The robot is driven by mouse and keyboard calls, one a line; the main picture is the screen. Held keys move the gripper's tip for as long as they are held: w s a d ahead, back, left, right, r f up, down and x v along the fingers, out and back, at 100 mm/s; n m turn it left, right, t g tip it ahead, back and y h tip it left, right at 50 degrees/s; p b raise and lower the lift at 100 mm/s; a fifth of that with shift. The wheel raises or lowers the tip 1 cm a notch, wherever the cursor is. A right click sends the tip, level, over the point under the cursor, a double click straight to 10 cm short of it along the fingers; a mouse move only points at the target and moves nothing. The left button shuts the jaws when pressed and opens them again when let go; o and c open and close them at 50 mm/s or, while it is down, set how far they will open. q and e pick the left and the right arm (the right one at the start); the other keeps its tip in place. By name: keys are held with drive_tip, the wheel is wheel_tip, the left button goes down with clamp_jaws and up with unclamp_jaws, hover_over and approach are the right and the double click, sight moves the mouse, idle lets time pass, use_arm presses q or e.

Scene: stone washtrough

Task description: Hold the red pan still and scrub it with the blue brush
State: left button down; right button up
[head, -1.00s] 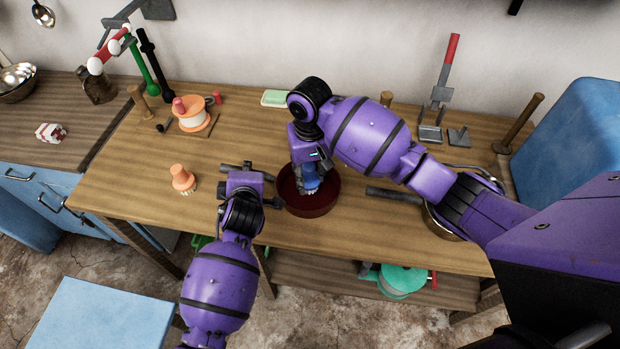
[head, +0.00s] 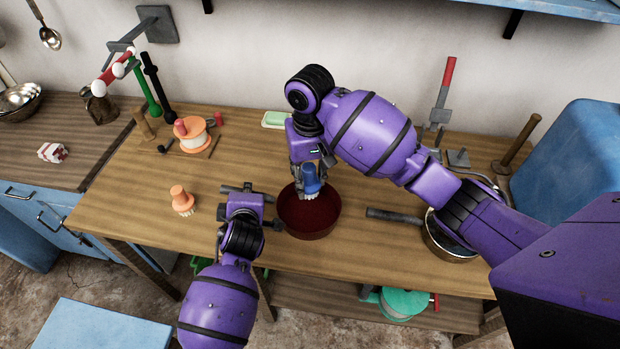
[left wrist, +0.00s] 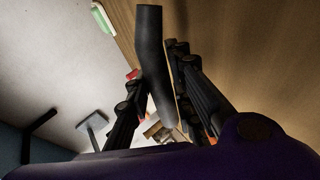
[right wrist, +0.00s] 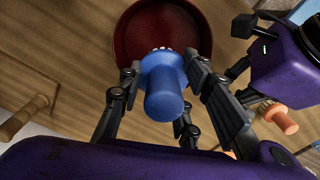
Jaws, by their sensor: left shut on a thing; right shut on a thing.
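The round, dark red pan (head: 308,217) sits on the wooden bench. It also shows at the top of the right wrist view (right wrist: 140,35). My left gripper (head: 240,190) is at the pan's left. In the left wrist view it is shut on the pan's dark handle (left wrist: 152,65). My right gripper (head: 309,180) is shut on the blue brush (head: 312,176), which is upright with pale bristles down. The brush (right wrist: 165,95) is over the pan's far part. I cannot tell whether the bristles touch the pan.
An orange brush (head: 181,200) stands left of my left gripper. A metal pan (head: 447,242) with a dark handle lies to the right. A green and white block (head: 275,119) lies at the back. A blue box (head: 578,160) bounds the right end.

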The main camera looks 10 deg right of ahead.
drive_tip(key=s+a, duration=0.3)
drive_tip(key=s, duration=0.6)
drive_tip(key=shift+s+a, duration=0.2)
drive_tip(key=shift+a, duration=0.15)
use_arm(q)
drive_tip(key=c, duration=1.5)
unclamp_jaws()
drive_tip(key=shift+o, duration=0.2)
